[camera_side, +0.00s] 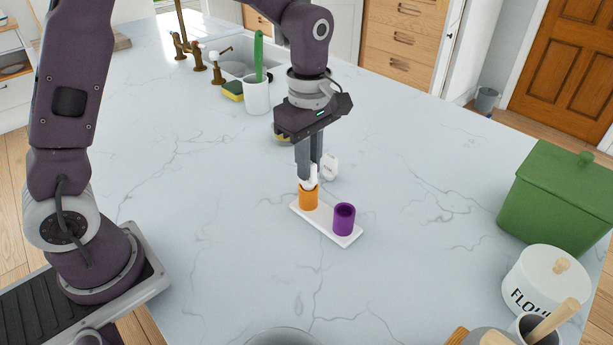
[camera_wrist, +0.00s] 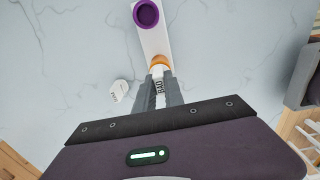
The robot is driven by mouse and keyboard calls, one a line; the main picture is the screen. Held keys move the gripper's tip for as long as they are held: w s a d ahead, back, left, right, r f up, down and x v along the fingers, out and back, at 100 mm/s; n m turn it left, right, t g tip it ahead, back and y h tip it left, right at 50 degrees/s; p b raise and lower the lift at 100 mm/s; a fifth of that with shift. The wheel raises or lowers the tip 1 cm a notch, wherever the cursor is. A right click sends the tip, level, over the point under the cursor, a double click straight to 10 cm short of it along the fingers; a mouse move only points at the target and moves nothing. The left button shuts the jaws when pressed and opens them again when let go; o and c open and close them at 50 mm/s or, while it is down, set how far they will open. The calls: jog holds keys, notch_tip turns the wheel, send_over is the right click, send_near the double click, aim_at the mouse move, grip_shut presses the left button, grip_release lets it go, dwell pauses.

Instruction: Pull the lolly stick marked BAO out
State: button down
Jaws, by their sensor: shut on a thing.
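A white lolly stick marked BAO (camera_wrist: 158,86) is between the fingers of my gripper (camera_wrist: 160,98), which is shut on it. In the side view, the stick's white part (camera_side: 312,174) shows at my fingertips (camera_side: 308,177), just above an orange cup (camera_side: 308,197). The stick's lower end appears to be in the orange cup, which also shows in the wrist view (camera_wrist: 159,62); how deep is hidden. A purple cup (camera_side: 344,219) is empty. Both cups stand on a white base strip (camera_side: 325,223).
A small white piece with unreadable lettering (camera_side: 330,166) is close behind my fingers. A white pot with a green brush (camera_side: 257,95) and a sponge (camera_side: 232,90) are farther back. A green bin (camera_side: 556,205) and flour jar (camera_side: 543,280) stand right.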

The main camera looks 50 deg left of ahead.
jog(key=shift+r, duration=2)
